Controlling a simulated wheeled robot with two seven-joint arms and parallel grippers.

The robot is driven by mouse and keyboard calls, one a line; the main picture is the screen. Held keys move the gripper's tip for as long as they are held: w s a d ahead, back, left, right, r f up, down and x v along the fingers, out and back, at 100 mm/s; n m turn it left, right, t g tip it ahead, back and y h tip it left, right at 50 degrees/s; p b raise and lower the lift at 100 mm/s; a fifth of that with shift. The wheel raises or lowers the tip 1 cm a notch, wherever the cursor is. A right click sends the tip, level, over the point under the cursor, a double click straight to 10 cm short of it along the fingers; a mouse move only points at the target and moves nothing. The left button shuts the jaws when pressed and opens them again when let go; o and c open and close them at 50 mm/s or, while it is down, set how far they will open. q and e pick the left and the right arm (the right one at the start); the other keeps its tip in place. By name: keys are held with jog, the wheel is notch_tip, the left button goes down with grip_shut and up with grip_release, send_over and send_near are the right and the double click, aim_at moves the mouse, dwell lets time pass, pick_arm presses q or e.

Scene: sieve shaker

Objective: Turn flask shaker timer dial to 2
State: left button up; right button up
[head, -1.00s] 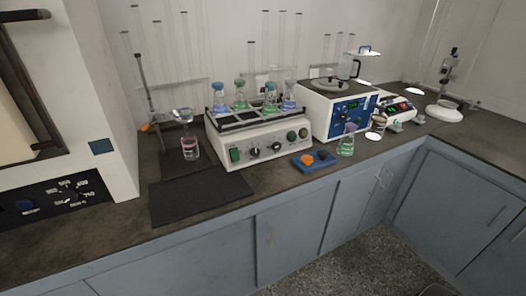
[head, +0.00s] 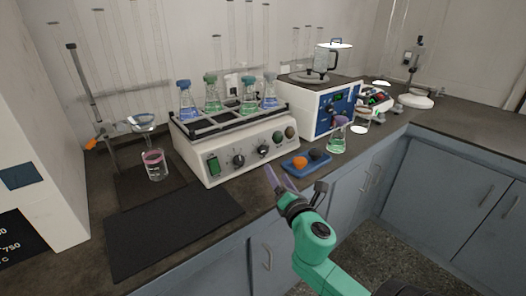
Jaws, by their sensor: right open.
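The flask shaker (head: 228,157) is a white box on the bench with several colored-liquid flasks in a rack on top. Its front has a green switch (head: 213,166), a dark dial (head: 239,160) on the left, a second dark dial (head: 263,149) to its right, and two round buttons farther right. The labels are too small to read, so I cannot tell which dial is the timer or where it points. My right gripper (head: 279,177) is open and empty, in front of and below the dials, apart from the shaker. My left gripper is not in view.
A blue tray (head: 294,170) with an orange item (head: 299,163) lies just beyond my right gripper. A flask of green liquid (head: 337,137) stands right of it. A black mat (head: 172,228) lies front left. A white-and-blue device (head: 313,104) stands behind right.

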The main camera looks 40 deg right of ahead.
send_near(265, 151)
jog(key=x, duration=0.3)
jog(key=shift+w+r, duration=0.2)
jog(key=x, duration=0.5)
jog(key=shift+f, duration=0.2)
jog(key=shift+w+d, duration=0.1)
jog(key=shift+w, duration=0.2)
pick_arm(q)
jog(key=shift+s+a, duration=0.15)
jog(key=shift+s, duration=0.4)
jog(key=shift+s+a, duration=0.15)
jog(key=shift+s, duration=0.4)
